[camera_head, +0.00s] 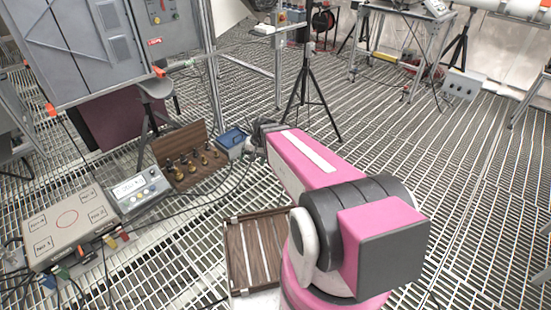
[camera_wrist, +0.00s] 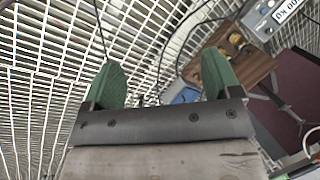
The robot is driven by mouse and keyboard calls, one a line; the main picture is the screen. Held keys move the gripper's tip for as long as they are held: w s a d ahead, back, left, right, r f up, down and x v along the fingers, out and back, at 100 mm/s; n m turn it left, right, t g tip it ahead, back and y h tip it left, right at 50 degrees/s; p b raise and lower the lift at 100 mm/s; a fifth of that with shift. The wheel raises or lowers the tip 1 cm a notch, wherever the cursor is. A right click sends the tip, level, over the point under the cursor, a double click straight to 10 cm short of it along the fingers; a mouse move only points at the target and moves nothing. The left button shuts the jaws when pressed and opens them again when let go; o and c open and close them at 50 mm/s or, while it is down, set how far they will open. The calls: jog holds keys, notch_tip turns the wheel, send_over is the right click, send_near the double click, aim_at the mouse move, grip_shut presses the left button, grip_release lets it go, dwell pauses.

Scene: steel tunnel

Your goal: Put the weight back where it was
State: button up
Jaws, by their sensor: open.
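Several dark and brass-coloured weights (camera_head: 204,160) stand in the wooden holder (camera_head: 172,146) left of centre in the head view. I cannot tell which one is the task's weight. The holder (camera_wrist: 258,70) also shows at the upper right of the wrist view, with a brass weight (camera_wrist: 235,40) on it. My gripper (camera_wrist: 162,75) is open, with green fingers spread apart and nothing held between them. It is near the blue box, to the right of the holder, and is mostly hidden behind my arm in the head view.
A grey platform with a red circle (camera_head: 66,218) and numbered corners lies at the left. A display box (camera_head: 140,190) sits between it and the holder. A blue box (camera_head: 231,139) stands right of the holder. A slatted wooden tray (camera_head: 240,262) is in front. Cables cross the grating.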

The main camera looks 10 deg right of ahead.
jog(key=s+d+r+n+h, duration=0.2)
jog(key=s+d+r+h, duration=0.1)
jog(key=s+d+r, duration=0.2)
jog(key=s+d, duration=0.2)
jog(key=d, duration=0.1)
jog(key=shift+s+d+r+h, duration=0.25)
jog(key=shift+d+r+h, duration=0.15)
dwell(0.5)
